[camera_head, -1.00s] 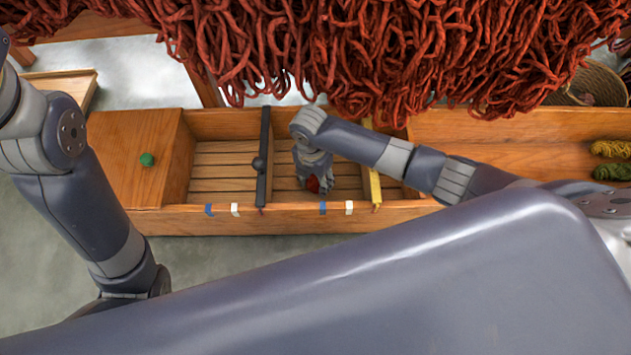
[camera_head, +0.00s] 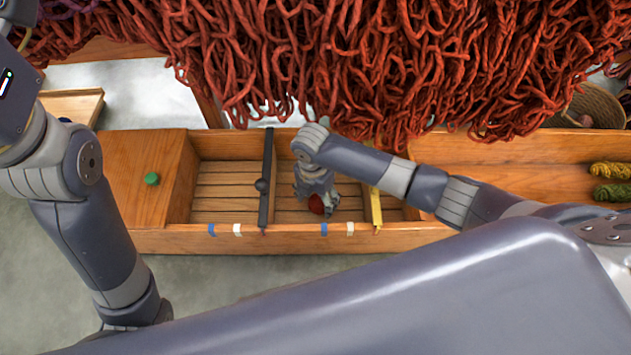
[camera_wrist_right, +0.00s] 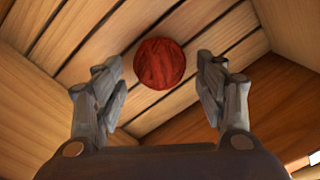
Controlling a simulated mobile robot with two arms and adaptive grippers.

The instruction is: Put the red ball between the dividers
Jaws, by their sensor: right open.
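The red ball (camera_head: 317,204) is in the wooden trough, in the section between the dark divider (camera_head: 265,180) and the yellow divider (camera_head: 375,196). In the right wrist view the red ball (camera_wrist_right: 159,63) appears on the slatted floor, just beyond the fingertips, with a gap on both sides. My right gripper (camera_head: 314,200) points down into that section; the wrist view shows my right gripper (camera_wrist_right: 166,80) open and not touching the ball. My left arm is at the left, but its gripper is not in view.
The wooden trough (camera_head: 300,239) has blue and white marks on its front wall. A green ball (camera_head: 151,179) sits on the left lid. Red yarn (camera_head: 400,60) hangs over the back edge. Yellow and green skeins (camera_head: 612,169) lie at the right, near a basket (camera_head: 592,104).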

